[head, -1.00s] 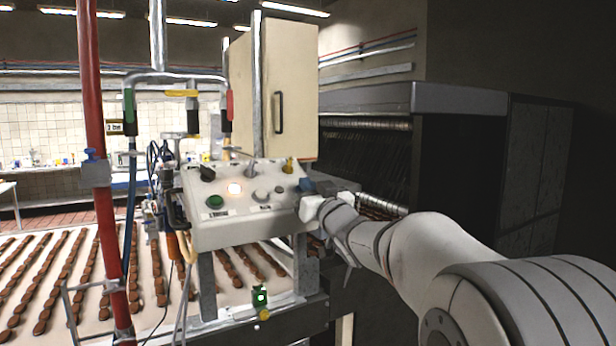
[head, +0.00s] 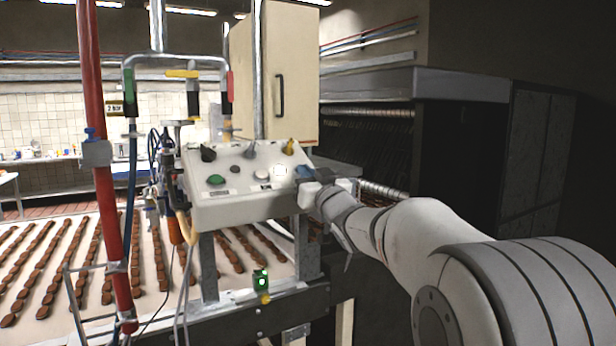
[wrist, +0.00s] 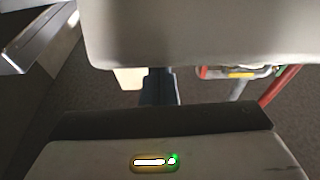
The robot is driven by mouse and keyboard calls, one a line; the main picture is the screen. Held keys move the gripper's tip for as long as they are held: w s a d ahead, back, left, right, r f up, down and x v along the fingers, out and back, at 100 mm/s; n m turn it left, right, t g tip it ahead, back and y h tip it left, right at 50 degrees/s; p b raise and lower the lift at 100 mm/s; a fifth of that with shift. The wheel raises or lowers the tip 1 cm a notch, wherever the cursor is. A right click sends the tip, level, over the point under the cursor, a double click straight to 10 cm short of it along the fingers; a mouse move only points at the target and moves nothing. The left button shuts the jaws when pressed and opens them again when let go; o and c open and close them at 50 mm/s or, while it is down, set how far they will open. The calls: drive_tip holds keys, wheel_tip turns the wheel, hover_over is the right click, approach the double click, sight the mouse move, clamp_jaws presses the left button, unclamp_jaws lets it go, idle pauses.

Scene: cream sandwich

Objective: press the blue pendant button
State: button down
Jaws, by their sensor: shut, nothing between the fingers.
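The cream control panel (head: 235,208) stands at the centre of the head view, with its knobs and buttons on the sloped top. A blue patch (head: 304,171) shows at its right end; I cannot tell whether it is the blue button or part of my fingertips. My gripper (head: 318,184) is at that right end, close to the panel; contact is not clear. In the wrist view my dark, shut fingers (wrist: 158,88) reach toward a pale body (wrist: 180,32), probably the panel, which hides their tips. No blue button face shows clearly there.
A red pipe (head: 100,200) stands left. A beige cabinet (head: 295,75) is behind the panel. A dark machine (head: 450,150) is at the right.

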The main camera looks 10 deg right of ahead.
drive_tip(key=shift+w+f, duration=0.1)
drive_tip(key=shift+f, duration=0.4)
wheel_tip(320, 180, up, 5)
drive_tip(key=s+p, duration=0.2)
drive_tip(key=p, duration=0.1)
drive_tip(key=b+v, duration=0.4)
drive_tip(key=v, duration=0.6)
drive_tip(key=shift+d+f, duration=0.25)
drive_tip(key=shift+s, duration=0.1)
